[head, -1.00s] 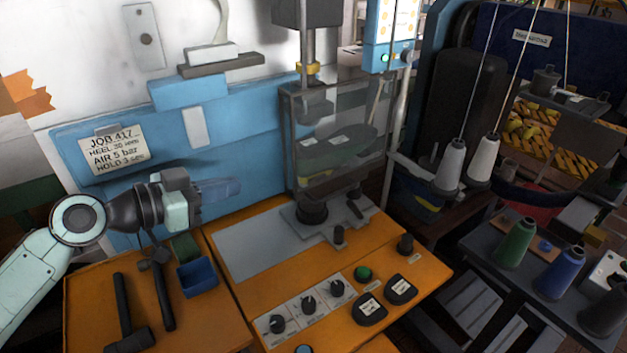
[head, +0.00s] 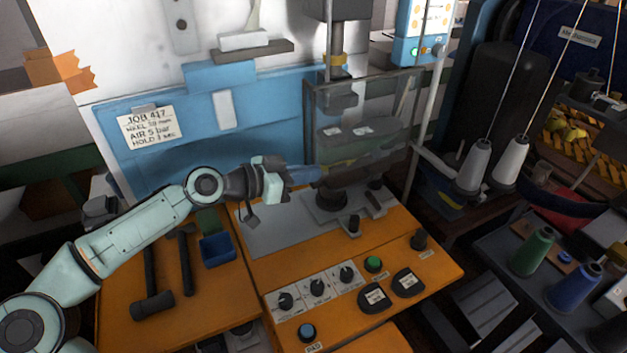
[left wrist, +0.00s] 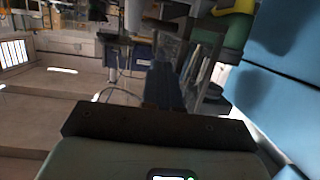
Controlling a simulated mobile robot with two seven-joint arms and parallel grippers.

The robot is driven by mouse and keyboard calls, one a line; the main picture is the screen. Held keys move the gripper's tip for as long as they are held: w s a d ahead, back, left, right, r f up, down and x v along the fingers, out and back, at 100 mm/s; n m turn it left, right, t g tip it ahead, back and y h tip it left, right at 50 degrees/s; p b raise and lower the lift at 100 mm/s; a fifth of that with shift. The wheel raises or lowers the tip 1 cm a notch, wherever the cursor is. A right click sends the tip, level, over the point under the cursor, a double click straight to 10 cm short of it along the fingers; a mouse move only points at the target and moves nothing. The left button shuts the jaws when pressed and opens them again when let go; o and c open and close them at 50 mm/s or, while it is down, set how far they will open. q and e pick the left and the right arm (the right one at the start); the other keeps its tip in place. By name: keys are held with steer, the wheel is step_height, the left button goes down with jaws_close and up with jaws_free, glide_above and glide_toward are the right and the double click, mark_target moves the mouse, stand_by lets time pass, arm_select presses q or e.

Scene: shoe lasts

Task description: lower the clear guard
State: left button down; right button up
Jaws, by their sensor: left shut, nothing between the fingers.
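The clear guard (head: 362,110) is a see-through panel with a dark frame, in front of the press on the orange bench. Its lower part is above the round black base (head: 332,198). My left gripper (head: 318,173) is shut and empty, with its bluish fingers pointing right at the guard's lower left side. I cannot tell whether the fingertips touch the guard. My right gripper is not in view.
A control panel with knobs (head: 316,288), a green button (head: 373,264) and two black pads (head: 374,297) lies in front. Thread cones (head: 476,165) stand at right.

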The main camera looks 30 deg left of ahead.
arm_select(q)
steer(key=shift+w+d+f, duration=0.2)
steer(key=shift+w+f, duration=0.2)
steer(key=shift+f, duration=0.4)
steer(key=shift+w+d+f, duration=0.15)
steer(key=shift+w+f, duration=0.2)
steer(key=shift+f, duration=0.45)
steer(key=shift+f, duration=0.1)
step_height(320, 180, down, 3)
steer(key=b, duration=0.4)
steer(key=shift+s+b, duration=0.1)
steer(key=shift+b, duration=0.3)
steer(key=shift+r, duration=0.2)
